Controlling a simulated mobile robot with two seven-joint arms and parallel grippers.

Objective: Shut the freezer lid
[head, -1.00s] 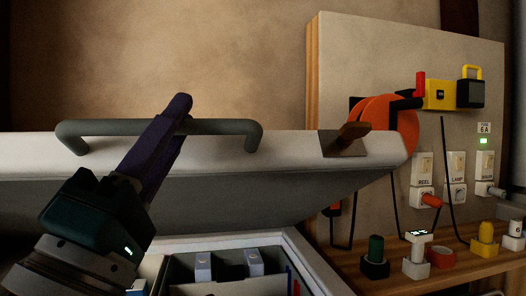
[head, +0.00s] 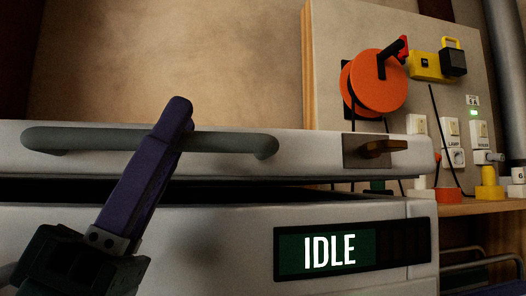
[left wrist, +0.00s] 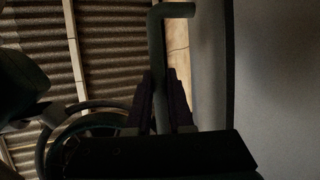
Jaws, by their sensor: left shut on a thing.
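The freezer lid (head: 305,155) is white and lies low over the white freezer body (head: 215,240) in the head view. A dark gap shows between lid and body. A grey bar handle (head: 90,138) runs along the lid's front. My left gripper (head: 178,118), with purple fingers, is shut on this handle. In the left wrist view the fingers (left wrist: 160,100) stand on both sides of the handle bar (left wrist: 157,55). A brown latch (head: 383,147) on a metal plate sits at the lid's right. My right gripper is not in view.
The freezer front has a display (head: 330,250) reading IDLE. Behind to the right stands a panel (head: 330,50) with an orange reel (head: 375,85), a yellow device (head: 428,66), switches and plugs. A wooden shelf (head: 475,208) holds several plugs.

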